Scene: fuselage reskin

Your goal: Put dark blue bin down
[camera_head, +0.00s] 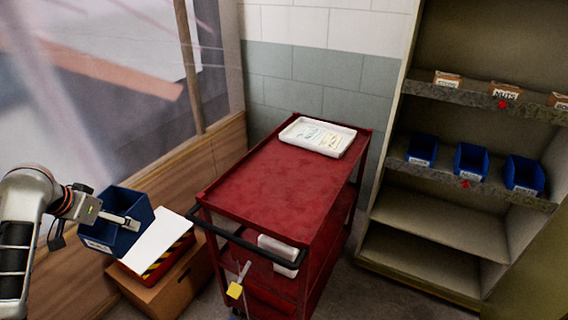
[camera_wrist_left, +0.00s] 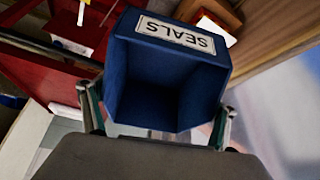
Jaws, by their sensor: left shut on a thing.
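The dark blue bin (camera_head: 112,232) is at the left of the head view, held in the air by my left gripper (camera_head: 127,222). In the left wrist view the bin (camera_wrist_left: 160,85) fills the middle, between the two fingers of my left gripper (camera_wrist_left: 160,125). Its label reads "SEALS", upside down there. The inside that shows looks empty. The bin is to the left of the red cart (camera_head: 265,185), apart from its top. My right gripper is in neither view.
A white tray with papers (camera_head: 318,136) lies at the far end of the cart top; the near part is bare. Shelves at right hold blue bins (camera_head: 471,160) and cardboard boxes (camera_head: 505,91). A brown box (camera_head: 180,290) with a striped box (camera_head: 165,262) stands left of the cart.

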